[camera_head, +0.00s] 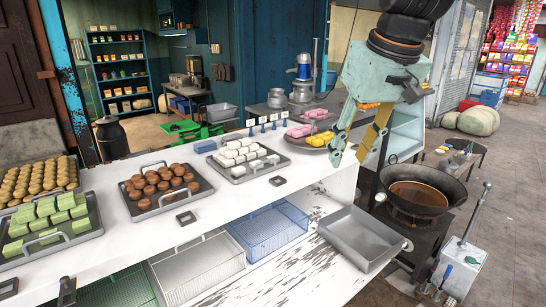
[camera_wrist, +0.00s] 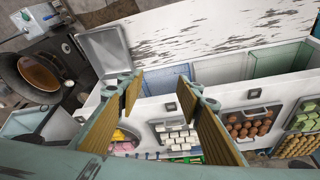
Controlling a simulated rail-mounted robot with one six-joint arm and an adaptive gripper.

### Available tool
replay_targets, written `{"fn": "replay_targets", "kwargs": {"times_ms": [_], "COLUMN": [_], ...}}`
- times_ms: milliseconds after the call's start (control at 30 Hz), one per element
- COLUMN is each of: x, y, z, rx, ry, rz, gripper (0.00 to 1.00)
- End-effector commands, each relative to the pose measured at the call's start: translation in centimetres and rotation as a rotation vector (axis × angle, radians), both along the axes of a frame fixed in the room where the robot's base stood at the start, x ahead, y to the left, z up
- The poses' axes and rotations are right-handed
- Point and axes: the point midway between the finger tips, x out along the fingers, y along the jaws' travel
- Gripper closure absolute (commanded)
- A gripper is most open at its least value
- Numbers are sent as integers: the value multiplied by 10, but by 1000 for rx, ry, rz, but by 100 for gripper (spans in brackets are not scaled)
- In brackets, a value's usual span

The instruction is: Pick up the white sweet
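The white sweets (camera_head: 236,152) are small pale blocks piled on a dark metal tray (camera_head: 269,171) with handles, on the white counter. They also show in the wrist view (camera_wrist: 176,136), below and between my gripper's fingers in the picture. My gripper (camera_head: 349,158) hangs to the right of the white sweets' tray and higher than the counter, apart from it. Its two fingers are spread wide with nothing between them; the wrist view shows the same open gripper (camera_wrist: 166,95). No sweet is hidden by the fingers in the head view.
Trays of brown balls (camera_head: 160,183), green blocks (camera_head: 48,217) and tan sweets (camera_head: 38,181) stand to the left. Pink sweets (camera_head: 299,130) on a plate lie just right of the white ones. A pan (camera_head: 417,196) and an empty metal tray (camera_head: 350,237) are at the right.

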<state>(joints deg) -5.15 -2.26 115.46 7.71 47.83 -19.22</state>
Motion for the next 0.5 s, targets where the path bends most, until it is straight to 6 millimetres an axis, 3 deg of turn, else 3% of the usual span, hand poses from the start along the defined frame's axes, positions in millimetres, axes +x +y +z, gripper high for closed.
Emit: {"fn": "replay_targets", "kwargs": {"times_ms": [500], "x": [115], "y": [42], "z": [8], "rx": [5], "ry": [-8], "rz": [115], "gripper": [67]}}
